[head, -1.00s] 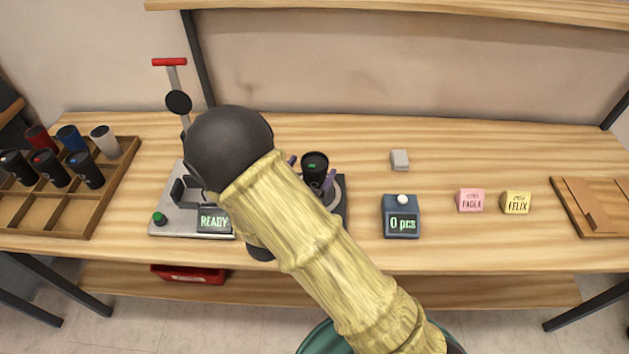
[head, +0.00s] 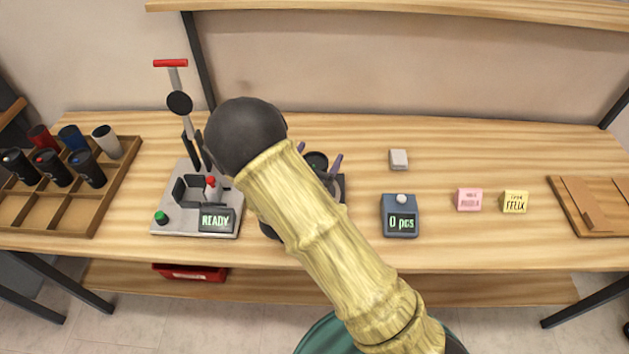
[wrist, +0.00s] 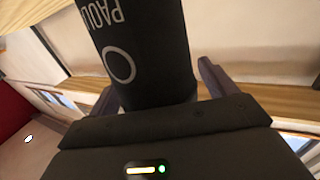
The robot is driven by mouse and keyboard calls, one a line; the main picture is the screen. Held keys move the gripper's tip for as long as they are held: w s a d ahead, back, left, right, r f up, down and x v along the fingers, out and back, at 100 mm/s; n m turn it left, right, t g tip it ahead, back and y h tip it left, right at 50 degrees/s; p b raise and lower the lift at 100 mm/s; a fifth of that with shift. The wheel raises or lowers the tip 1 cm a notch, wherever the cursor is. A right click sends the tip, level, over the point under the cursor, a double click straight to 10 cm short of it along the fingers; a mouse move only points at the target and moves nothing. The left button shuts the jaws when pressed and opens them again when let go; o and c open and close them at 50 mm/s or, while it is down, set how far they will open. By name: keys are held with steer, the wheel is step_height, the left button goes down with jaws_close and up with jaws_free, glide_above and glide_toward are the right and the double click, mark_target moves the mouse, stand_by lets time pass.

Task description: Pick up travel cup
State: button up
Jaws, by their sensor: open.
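The black travel cup (wrist: 140,50) fills the top middle of the wrist view, with pale lettering reading "PAOL" and a ring mark on its side. In the head view, only its dark top (head: 316,160) shows past my arm; the rest is hidden. My gripper (wrist: 155,88) is open, with one purple-grey finger on each side of the cup. A gap shows beside the right finger; contact on the left cannot be told. The fingers also show in the head view on both sides of the cup top.
A marking machine (head: 165,222) with a "READY" display stands left. A wooden tray (head: 122,175) of several cups is at far left.

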steer(key=c, duration=0.7)
steer(key=shift+o, duration=0.2)
step_height(320, 180, up, 10)
stand_by(0.7)
